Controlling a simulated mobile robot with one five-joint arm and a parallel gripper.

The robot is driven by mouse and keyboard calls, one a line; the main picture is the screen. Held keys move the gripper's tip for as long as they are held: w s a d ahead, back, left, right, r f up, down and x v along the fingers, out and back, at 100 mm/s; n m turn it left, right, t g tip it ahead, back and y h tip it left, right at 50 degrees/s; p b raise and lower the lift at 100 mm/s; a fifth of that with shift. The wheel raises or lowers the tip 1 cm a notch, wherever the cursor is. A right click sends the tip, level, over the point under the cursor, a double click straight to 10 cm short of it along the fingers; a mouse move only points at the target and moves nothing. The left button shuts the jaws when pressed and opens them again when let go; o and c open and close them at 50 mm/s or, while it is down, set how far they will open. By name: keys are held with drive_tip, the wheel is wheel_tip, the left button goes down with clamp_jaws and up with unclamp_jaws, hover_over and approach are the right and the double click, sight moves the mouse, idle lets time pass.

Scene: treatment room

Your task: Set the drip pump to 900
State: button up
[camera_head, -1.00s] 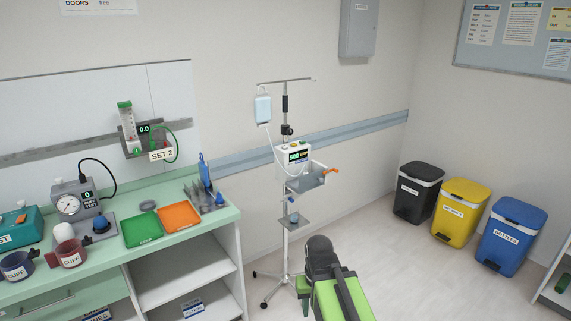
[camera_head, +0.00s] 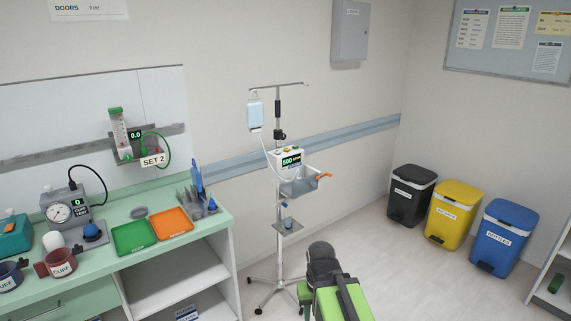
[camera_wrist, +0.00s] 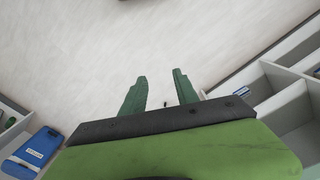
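The drip pump (camera_head: 291,160) is a white box on a wheeled drip stand (camera_head: 278,208), near the middle of the head view. Its display reads 500 in green, and small coloured buttons sit on its top. A small tray with an orange lever (camera_head: 324,176) is just below and right of it. A drip bag (camera_head: 255,114) hangs above left, with a tube running to the pump. My gripper (camera_wrist: 160,90) shows in the wrist view, its two green fingers apart with only floor between them. In the head view my arm is low, in front of the stand, away from the pump.
A green counter (camera_head: 215,222) with a green tray (camera_head: 134,237), an orange tray (camera_head: 171,223) and a gauge box (camera_head: 65,208) stands left. Black (camera_head: 410,196), yellow (camera_head: 452,215) and blue (camera_head: 497,238) bins line the right wall. Floor between stand and bins is clear.

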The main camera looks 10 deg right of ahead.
clamp_jaws()
drive_tip(key=shift+d, duration=0.1)
idle(1.6)
